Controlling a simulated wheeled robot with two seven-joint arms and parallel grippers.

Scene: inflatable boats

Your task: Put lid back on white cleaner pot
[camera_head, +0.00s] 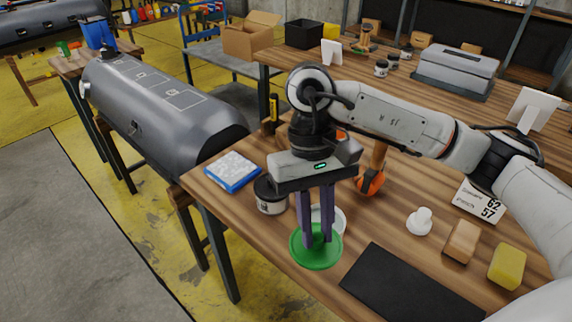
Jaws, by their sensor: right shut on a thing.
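My right gripper (317,240) points straight down near the front edge of the wooden table and is shut on the green lid (315,263), its fingers at the lid's middle. A white round pot (341,222) shows just behind the lid and fingers. The lid covers part of the pot's near side in the picture. I cannot tell the exact gap between lid and pot or the lid's height over the table. My left gripper is not in view.
A dark-lidded tin (271,195) stands just left of my right gripper, with a blue-and-white pack (232,171) farther left. A black mat (410,291) lies to the right. A small white item (420,222), a tan block (462,241) and a yellow sponge (507,267) sit beyond it.

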